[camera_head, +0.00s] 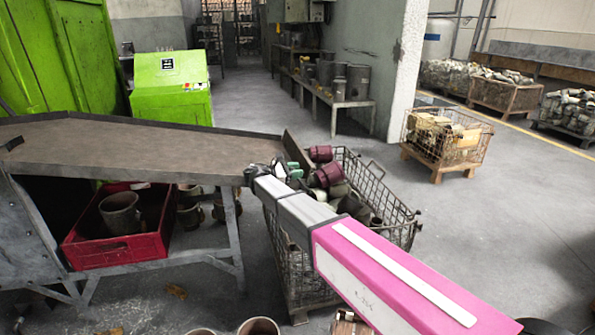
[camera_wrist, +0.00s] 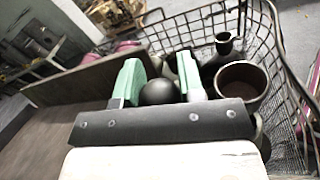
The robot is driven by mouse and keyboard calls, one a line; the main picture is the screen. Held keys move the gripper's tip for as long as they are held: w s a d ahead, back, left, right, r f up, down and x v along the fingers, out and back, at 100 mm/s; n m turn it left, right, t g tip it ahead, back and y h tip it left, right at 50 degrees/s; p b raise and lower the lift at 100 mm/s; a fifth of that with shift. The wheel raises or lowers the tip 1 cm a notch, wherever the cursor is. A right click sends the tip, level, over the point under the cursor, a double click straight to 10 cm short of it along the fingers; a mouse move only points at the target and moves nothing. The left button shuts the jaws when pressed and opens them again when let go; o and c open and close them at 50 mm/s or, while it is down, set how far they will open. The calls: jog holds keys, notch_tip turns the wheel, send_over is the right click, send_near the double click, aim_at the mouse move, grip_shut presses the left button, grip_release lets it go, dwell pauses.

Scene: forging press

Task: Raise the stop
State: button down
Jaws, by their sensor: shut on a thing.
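The stop appears to be the dark plate (camera_head: 297,152) across the right end of the sloping table. It stands tilted up there, above the table surface. In the wrist view a long brown board (camera_wrist: 90,82), likely the same plate, runs from the left up to the fingers. My gripper (camera_head: 290,170) is at the plate's near end, beside the wire basket. In the wrist view its green fingers (camera_wrist: 158,88) are shut on a dark round knob (camera_wrist: 160,92). How the knob joins the plate is hidden.
The sloping table (camera_head: 140,148) has a bare top and a raised rim. A wire basket (camera_head: 390,200) with dark and maroon metal pots stands right below its end. A red crate (camera_head: 115,252) sits under the table. The floor to the right is open.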

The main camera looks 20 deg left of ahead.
jog(key=shift+f, duration=0.1)
jog(key=c, duration=0.8)
grip_release()
jog(key=shift+o, duration=0.2)
jog(key=shift+a, duration=0.1)
jog(key=v, duration=1)
jog(key=shift+s+a, duration=0.25)
